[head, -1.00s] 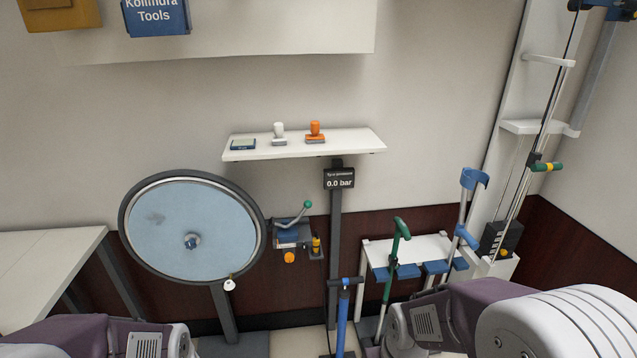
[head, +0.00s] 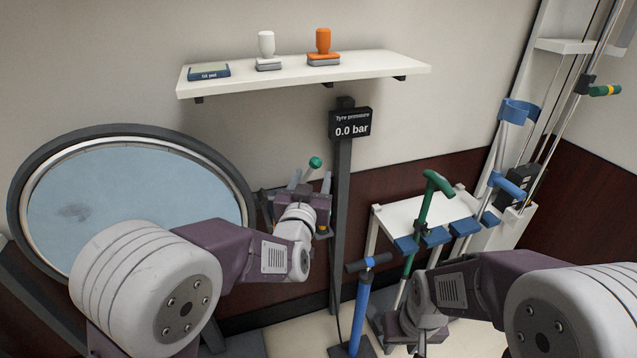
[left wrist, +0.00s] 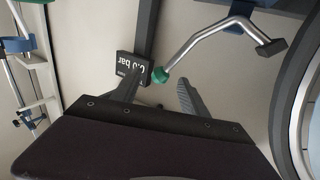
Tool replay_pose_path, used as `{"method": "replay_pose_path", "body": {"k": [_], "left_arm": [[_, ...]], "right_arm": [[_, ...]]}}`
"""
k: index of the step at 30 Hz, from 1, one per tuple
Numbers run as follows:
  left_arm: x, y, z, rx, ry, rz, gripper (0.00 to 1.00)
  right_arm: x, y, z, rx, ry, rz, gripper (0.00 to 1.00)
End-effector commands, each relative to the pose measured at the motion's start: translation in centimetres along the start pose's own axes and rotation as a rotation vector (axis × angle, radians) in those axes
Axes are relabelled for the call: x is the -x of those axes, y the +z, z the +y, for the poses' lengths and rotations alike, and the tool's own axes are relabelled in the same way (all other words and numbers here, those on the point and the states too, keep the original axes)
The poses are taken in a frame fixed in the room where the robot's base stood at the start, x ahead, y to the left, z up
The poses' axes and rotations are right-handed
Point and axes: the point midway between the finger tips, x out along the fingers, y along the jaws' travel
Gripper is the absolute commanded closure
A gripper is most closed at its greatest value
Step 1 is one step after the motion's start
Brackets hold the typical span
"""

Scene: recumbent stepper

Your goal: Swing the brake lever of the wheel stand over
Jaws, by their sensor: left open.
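The brake lever ends in a green knob (head: 315,162), seen just beyond my left fingertips in the head view. In the left wrist view, its bent metal rod (left wrist: 207,37) runs from the right to the green knob (left wrist: 160,75). My left gripper (head: 311,177) is open and empty. In the left wrist view, the knob lies at the mouth of the gap between its fingers; contact cannot be told. The large wheel (head: 140,185) is at the left, partly behind my left arm, which hides much of the brake unit. My right gripper (head: 415,338) is low, its fingers unclear.
A post carries a tyre pressure display (head: 350,123) reading 0.0 bar, right of the lever. A wall shelf (head: 290,75) holds two stamps. A blue pump (head: 362,300), a green-handled cane (head: 425,215) and a blue crutch (head: 497,165) stand to the right.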

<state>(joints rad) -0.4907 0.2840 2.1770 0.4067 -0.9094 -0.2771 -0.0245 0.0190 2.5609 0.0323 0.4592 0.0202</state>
Motion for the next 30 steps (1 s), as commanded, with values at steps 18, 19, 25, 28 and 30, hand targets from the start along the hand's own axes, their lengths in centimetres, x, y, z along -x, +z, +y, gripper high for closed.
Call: {"method": "replay_pose_path", "body": {"k": [18, 19, 25, 28, 30], "left_arm": [[-8.3, -0.8, 0.0, 0.0, -0.006, 0.022, 0.48], [-8.6, -0.8, 0.0, 0.0, -0.005, 0.022, 0.48], [-9.2, -0.8, 0.0, 0.0, -0.005, 0.021, 0.48], [-9.1, -0.8, 0.0, -0.001, -0.005, 0.021, 0.48], [-9.1, -0.8, 0.0, -0.001, -0.005, 0.021, 0.62]], "right_arm": [[0.2, -0.1, 0.0, 0.0, 0.0, 0.001, 0.64], [0.2, -0.1, 0.0, 0.0, 0.0, 0.001, 0.64], [0.2, -0.1, 0.0, 0.0, 0.0, 0.001, 0.64], [0.2, -0.1, 0.0, 0.0, 0.0, 0.001, 0.64], [0.2, -0.1, 0.0, 0.0, 0.0, 0.001, 0.64]]}}
